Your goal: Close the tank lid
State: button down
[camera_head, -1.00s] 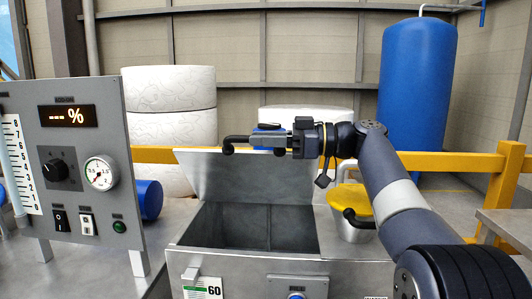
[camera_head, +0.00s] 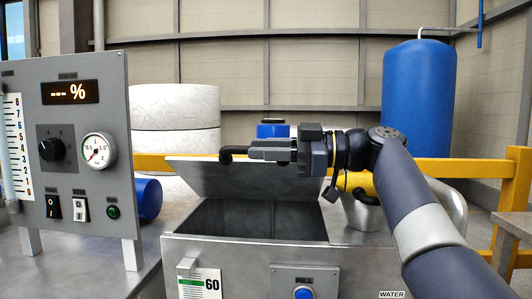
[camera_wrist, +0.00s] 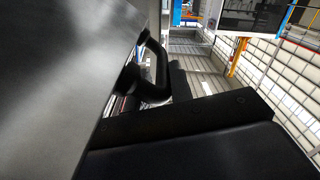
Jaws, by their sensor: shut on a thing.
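The tank (camera_head: 345,255) is a grey metal box with its top open and a dark inside. Its lid (camera_head: 240,180) is a flat grey plate, hinged at the back and standing tilted up above the opening. My gripper (camera_head: 262,150) is at the lid's upper edge and is shut on the black lid handle (camera_head: 229,155). In the wrist view the lid (camera_wrist: 55,70) fills the left side, and the black bent handle (camera_wrist: 158,75) stands off its face beside my dark gripper. The jaws' exact contact with the handle is partly hidden.
A grey control panel (camera_head: 95,185) with a gauge and knob stands at the left. A yellow rail (camera_head: 460,165) and a blue cylinder tank (camera_head: 418,100) are behind. The tank front has a blue fill button (camera_head: 303,293).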

dwell(0.3)
jog(key=c, duration=1.4)
grip_release()
notch_tip(320, 180, up, 10)
jog(key=p, duration=0.6)
jog(key=shift+f, duration=0.15)
notch_tip(320, 180, down, 10)
jog(key=b, duration=0.6)
jog(key=shift+r, duration=0.25)
